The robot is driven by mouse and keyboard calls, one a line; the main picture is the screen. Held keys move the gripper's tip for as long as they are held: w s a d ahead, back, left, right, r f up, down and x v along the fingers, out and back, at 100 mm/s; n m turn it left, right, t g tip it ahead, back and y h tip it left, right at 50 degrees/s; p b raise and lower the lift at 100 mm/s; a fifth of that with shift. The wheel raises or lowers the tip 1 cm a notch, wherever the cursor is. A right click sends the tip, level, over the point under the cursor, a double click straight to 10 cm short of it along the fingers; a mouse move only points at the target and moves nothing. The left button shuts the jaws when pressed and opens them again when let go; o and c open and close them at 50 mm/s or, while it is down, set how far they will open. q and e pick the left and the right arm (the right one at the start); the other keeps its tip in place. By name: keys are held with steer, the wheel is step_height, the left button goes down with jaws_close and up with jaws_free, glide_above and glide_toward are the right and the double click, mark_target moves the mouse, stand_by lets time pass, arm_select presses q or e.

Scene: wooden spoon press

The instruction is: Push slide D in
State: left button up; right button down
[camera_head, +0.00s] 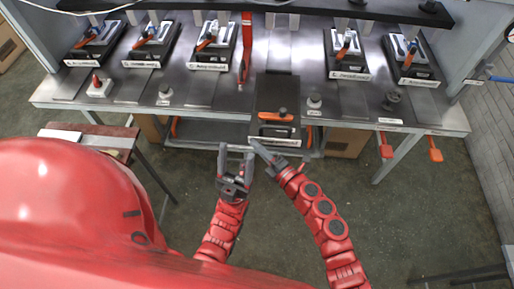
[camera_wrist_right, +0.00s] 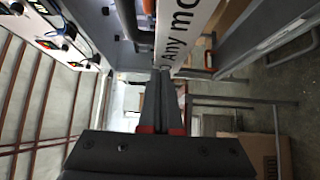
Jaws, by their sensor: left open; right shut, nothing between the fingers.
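One slide (camera_head: 277,92) in the middle of the bench sticks out past the front edge toward me, with an orange handle (camera_head: 276,116) and a pale strip at its front. It is the only one pulled out, so I take it as slide D; its letter is too small to read. My right gripper (camera_head: 256,146) is shut and empty, just left of and below the slide's front end. In the right wrist view its fingers (camera_wrist_right: 160,98) are together, close to a white lettered plate (camera_wrist_right: 198,32); I cannot tell if they touch. My left gripper (camera_head: 236,157) is open and empty, further left.
The steel bench (camera_head: 210,93) holds several pushed-back slides with orange-handled clamps under a dark beam. A red upright lever (camera_head: 246,50) stands left of the slide's lane. Orange handles (camera_head: 386,148) hang at the right. A small side table (camera_head: 95,135) is at left.

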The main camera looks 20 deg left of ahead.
mark_target(262, 102)
steer(key=w+a+b, duration=0.1)
steer(key=w+b, duration=0.2)
steer(key=w, duration=0.3)
steer(key=w+a+b, duration=0.2)
steer(key=w+b, duration=0.1)
steer(key=w, duration=0.2)
steer(key=w+a+b, duration=0.2)
steer(key=w, duration=0.4)
steer(key=shift+w+b, duration=0.35)
steer(key=shift+b, duration=0.05)
steer(key=shift+w+a, duration=0.15)
steer(key=shift+w, duration=0.25)
